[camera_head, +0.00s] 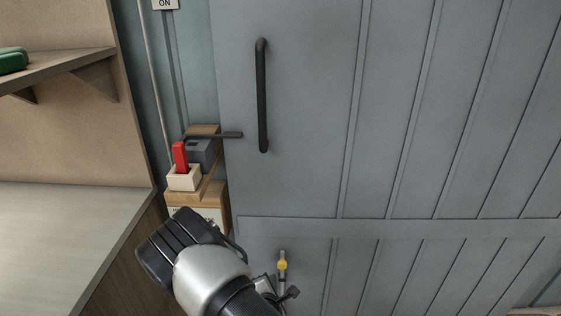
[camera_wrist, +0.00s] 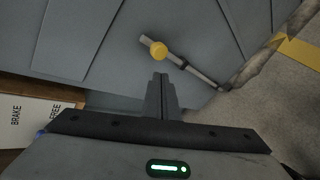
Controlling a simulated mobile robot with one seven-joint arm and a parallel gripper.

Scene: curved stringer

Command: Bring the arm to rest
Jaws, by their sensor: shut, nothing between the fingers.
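My gripper (camera_wrist: 160,82) shows in the wrist view with its two fingers together and nothing between them. It points at the lower part of a grey panelled door. A yellow knob (camera_wrist: 158,50) on a thin metal rod lies just beyond the fingertips, apart from them in the picture; the gap in depth is hard to tell. In the head view my black and silver arm reaches in from the bottom and mostly hides the gripper. The yellow knob (camera_head: 283,264) also shows there, low on the door (camera_head: 300,185).
A black vertical handle (camera_head: 262,95) is on the door. Left of it, a red lever (camera_head: 180,156) stands in a pale block on a wooden ledge. A worktop (camera_head: 65,235) and a shelf (camera_head: 60,70) are at the left. A BRAKE/FREE label (camera_wrist: 35,118) is at the wrist view's left.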

